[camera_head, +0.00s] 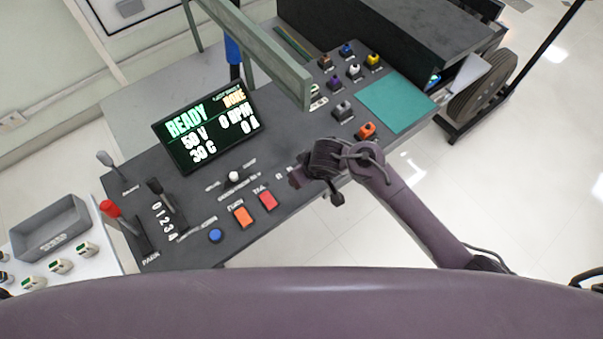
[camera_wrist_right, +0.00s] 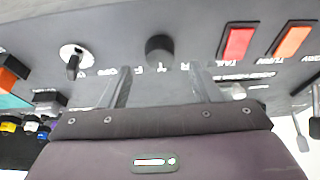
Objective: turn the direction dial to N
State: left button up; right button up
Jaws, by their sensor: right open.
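The direction dial is a round black knob (camera_wrist_right: 159,49) on the dark console in the right wrist view. White letters stand along its near side; an F and an R look readable, but its pointer is not clear. My right gripper (camera_wrist_right: 160,72) is open, its two fingers apart on either side of the knob's position, with nothing held between them. In the head view my right gripper (camera_head: 300,178) is over the console's front edge, beside a printed R, and hides the dial. My left gripper is not in view.
A red switch (camera_wrist_right: 238,41) and an orange switch (camera_wrist_right: 291,41) sit on one side of the dial, a key switch (camera_wrist_right: 75,58) on the other. A display (camera_head: 208,125) reads READY. Levers (camera_head: 112,207) stand at left; a teal mat (camera_head: 397,102) lies at right.

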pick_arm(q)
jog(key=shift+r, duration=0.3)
pick_arm(e)
jog(key=shift+v, duration=1.8)
jog(key=s+d+r+m+h, duration=0.1)
jog(key=s+d+r+m, duration=0.2)
jog(key=s+d+r, duration=0.35)
jog(key=s+d+r+m+h, duration=0.15)
jog(key=s+d+r, duration=0.25)
jog(key=s+d, duration=0.5)
notch_tip(320, 180, down, 37)
jog(key=d+g+b, duration=0.1)
jog(key=d+b, duration=0.1)
jog(key=b, duration=0.3)
pick_arm(q)
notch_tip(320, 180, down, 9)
jog(key=b, duration=0.3)
pick_arm(e)
jog(key=s+d+f+g, duration=0.1)
jog(key=s+d+f, duration=0.2)
jog(key=s+f, duration=1.6)
jog(key=shift+d+f+g, duration=0.15)
jog(key=shift+f+g, duration=0.05)
jog(key=shift+g, duration=0.1)
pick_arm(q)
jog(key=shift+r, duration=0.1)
pick_arm(e)
jog(key=shift+s, duration=0.3)
jog(key=shift+c, duration=0.3)
